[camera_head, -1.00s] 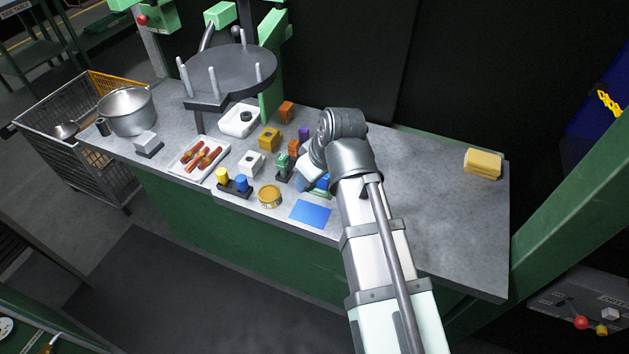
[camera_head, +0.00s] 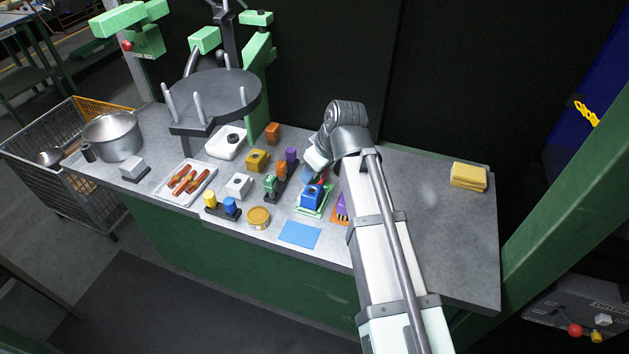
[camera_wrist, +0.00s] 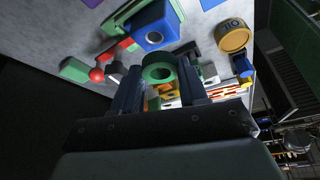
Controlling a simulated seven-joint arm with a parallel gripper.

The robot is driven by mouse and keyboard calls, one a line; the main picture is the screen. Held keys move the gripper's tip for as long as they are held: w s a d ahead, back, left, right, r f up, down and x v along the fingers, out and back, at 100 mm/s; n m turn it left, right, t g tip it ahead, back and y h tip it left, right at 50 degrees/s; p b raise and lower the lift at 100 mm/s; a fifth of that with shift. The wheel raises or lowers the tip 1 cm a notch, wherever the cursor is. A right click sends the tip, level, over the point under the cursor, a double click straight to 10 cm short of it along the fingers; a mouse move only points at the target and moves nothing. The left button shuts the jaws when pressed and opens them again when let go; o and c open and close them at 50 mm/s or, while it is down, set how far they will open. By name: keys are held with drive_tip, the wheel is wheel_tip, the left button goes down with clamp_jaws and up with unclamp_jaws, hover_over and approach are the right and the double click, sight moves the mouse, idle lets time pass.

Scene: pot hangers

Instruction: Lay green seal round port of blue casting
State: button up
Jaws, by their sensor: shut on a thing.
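The blue casting (camera_head: 312,196) stands on a green-edged mat on the bench. In the wrist view the blue casting (camera_wrist: 160,24) shows above the fingertips, with a round port in its face. My gripper (camera_wrist: 159,82) is shut on the green seal (camera_wrist: 158,68), a thick ring between its two fingers. The seal looks apart from the casting's port, though the exact gap cannot be told. In the head view my gripper (camera_head: 316,161) is just behind the casting, and the seal cannot be made out there.
A purple casting (camera_head: 342,207) on an orange mat stands right of the blue one, partly behind my arm. A blue sheet (camera_head: 300,234) and a round tin (camera_head: 258,217) lie in front. Coloured parts on a stand (camera_head: 280,180) are close left. The bench's right side is mostly clear.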

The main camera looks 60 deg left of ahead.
sight(318, 178)
drive_tip(key=shift+f, duration=1.85)
drive_tip(key=shift+f, duration=0.3)
drive_tip(key=o, duration=1)
drive_tip(key=shift+r, duration=0.1)
drive_tip(key=shift+r, duration=0.25)
drive_tip(key=v, duration=1.2)
